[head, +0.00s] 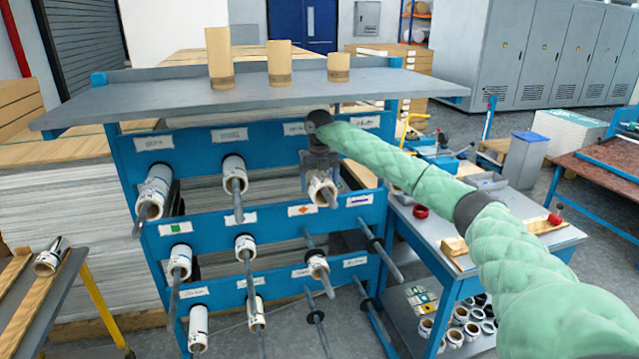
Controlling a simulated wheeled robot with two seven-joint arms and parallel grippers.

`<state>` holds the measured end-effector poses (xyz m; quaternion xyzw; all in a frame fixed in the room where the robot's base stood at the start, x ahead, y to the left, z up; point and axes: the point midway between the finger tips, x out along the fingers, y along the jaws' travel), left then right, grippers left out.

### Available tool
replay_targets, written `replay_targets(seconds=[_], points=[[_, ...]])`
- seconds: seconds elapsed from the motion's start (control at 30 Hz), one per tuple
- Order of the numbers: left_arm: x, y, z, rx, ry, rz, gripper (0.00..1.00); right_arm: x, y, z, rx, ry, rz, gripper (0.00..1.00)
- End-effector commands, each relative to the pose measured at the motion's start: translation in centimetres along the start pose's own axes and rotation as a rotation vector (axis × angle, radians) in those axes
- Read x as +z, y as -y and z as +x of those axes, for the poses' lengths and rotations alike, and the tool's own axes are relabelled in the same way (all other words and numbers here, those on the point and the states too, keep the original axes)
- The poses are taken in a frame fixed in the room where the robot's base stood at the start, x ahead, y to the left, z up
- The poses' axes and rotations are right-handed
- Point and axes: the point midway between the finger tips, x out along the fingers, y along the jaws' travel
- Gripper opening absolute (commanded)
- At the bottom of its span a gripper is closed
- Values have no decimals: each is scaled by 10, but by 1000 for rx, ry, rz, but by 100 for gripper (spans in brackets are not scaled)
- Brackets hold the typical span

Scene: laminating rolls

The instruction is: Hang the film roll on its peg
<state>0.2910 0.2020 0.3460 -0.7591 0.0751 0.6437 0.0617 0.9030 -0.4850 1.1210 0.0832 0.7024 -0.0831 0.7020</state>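A white film roll (321,190) with a brown core is at the right end of the rack's top row, around the outer part of a grey peg (305,172). The peg's tip shows in front of the roll. My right gripper (321,172) is above the roll with its fingers down at it and appears shut on it. The fingertips are small and partly hidden. The blue rack (205,142) carries labelled rows of pegs. My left gripper is not in view.
Other rolls hang on the rack, such as one in the top row (234,172). A grey shelf (160,92) with three upright brown cores overhangs the pegs. A workbench (425,225) stands close at right. Some lower right pegs (380,250) are bare.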

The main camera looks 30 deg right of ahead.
Motion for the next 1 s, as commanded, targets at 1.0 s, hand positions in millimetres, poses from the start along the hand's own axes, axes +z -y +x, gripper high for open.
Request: replay_targets(seconds=[1.0], points=[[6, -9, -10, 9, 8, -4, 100, -86, 1, 0, -3, -1, 0, 97]])
